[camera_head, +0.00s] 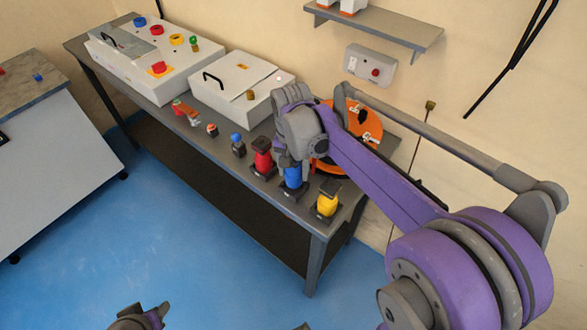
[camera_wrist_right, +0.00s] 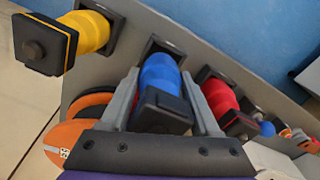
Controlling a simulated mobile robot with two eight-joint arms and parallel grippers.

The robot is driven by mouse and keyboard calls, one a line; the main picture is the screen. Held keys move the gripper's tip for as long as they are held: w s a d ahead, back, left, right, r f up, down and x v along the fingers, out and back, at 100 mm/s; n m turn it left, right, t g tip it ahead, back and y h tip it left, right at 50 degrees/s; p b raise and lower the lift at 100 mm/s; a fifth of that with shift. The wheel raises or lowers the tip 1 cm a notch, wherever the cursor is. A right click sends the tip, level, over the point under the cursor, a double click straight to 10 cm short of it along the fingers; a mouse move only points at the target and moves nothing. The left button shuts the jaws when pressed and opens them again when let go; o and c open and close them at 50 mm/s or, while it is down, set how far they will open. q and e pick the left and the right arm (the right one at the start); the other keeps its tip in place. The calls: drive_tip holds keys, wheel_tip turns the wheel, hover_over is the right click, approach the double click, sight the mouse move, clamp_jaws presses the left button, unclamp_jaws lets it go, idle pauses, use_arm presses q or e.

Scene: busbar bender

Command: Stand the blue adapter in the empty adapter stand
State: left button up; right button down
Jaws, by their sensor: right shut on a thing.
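The blue adapter (camera_head: 292,178) is upright at the front of the workbench, between the red adapter (camera_head: 263,157) and the yellow adapter (camera_head: 327,200). My right gripper (camera_head: 290,158) is over it from above. In the right wrist view the fingers of my right gripper (camera_wrist_right: 165,100) are on both sides of the blue adapter (camera_wrist_right: 160,72), with its black top block between them. The blue adapter's lower end is at a dark square stand (camera_wrist_right: 160,46); I cannot tell whether it is fully seated. Part of my left gripper (camera_head: 140,318) shows at the bottom edge.
The red and yellow adapters stand close on either side. A small blue-topped piece (camera_head: 237,146) is left of the red one. An orange disc (camera_head: 360,125) is behind my right gripper. White machine boxes (camera_head: 155,58) fill the bench's far end. A shelf (camera_head: 380,25) hangs above.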

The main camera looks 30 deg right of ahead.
sight(293, 177)
drive_tip(key=shift+f+b, duration=0.95)
drive_tip(key=shift+f, duration=0.65)
drive_tip(key=shift+c, duration=0.2)
unclamp_jaws()
wheel_tip(293, 177, up, 11)
drive_tip(key=shift+a+f+p, duration=0.1)
drive_tip(key=shift+p, duration=0.35)
idle(0.4)
drive_tip(key=s+a+f+n+t+p, duration=0.1)
drive_tip(key=s+a+f+n+t, duration=0.1)
drive_tip(key=s, duration=0.5)
drive_tip(key=s+a+f+n+t, duration=0.3)
drive_tip(key=s+a+f+n, duration=0.1)
drive_tip(key=s+f+n, duration=0.3)
drive_tip(key=shift+s+a+f+p, duration=0.2)
drive_tip(key=shift+s+f+p, duration=0.2)
drive_tip(key=shift+s+f, duration=0.35)
